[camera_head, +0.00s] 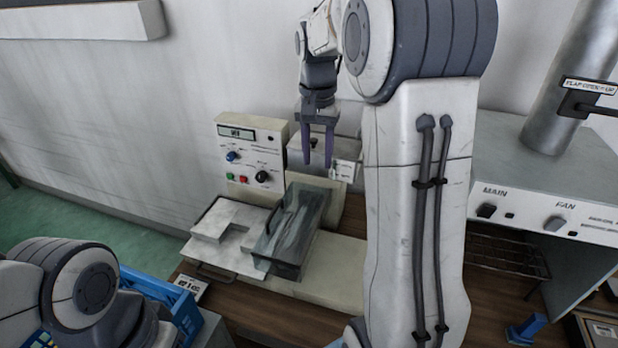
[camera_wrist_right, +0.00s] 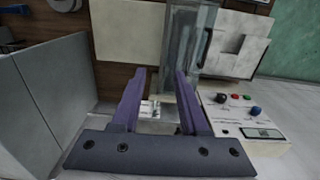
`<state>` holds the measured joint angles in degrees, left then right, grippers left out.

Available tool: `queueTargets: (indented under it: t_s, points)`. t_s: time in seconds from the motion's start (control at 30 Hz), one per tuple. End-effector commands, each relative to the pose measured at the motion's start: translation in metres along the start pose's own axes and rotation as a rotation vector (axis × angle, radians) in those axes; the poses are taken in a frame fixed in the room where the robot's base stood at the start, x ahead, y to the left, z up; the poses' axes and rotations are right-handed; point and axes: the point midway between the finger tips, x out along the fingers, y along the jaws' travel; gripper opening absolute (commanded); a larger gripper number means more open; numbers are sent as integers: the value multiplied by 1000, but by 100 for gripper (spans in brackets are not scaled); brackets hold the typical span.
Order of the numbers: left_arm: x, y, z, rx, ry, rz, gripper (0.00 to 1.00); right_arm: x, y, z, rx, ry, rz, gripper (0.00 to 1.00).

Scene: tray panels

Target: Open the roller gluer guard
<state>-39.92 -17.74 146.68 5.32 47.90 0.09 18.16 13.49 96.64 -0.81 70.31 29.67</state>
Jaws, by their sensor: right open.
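The roller gluer guard (camera_head: 291,228) is a see-through, dark-tinted cover over the rollers of the gluing machine. It looks lowered, beside a pale tray with a stepped block. In the right wrist view the guard (camera_wrist_right: 192,38) shows at the top, beyond my fingertips. My right gripper (camera_head: 318,164) is open and empty, pointing down behind the guard, near the grey box at the machine's back. Its two purple fingers also show in the right wrist view (camera_wrist_right: 161,76), apart from the guard. My left arm is at the lower left; its gripper does not show.
A control panel (camera_head: 248,158) with knobs and buttons stands left of my right gripper. A blue crate (camera_head: 165,298) is at the lower left. A grey cabinet (camera_head: 540,185) marked MAIN and FAN, with a pipe, stands right. My right arm hides part of the bench.

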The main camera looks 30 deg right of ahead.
Motion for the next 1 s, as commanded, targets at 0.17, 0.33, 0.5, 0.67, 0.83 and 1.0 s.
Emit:
queueTargets:
  t_s: [0.17,0.33,0.5,0.67,0.83,1.0]
  points:
    - [-4,0,0,0,0,0,50,25,1,1,0,-5,3,44]
    - [-10,1,0,0,0,0,50,57,1,1,0,-5,3,44]
    - [-14,1,-1,-1,0,0,50,84,1,1,0,-4,2,44]
    - [-16,1,-1,-1,0,0,50,97,0,1,-1,-1,1,44]
    - [-16,1,-1,-1,0,0,50,101,0,1,-1,0,0,44]
    - [-16,1,-1,-1,0,0,50,101,0,1,-1,0,0,36]
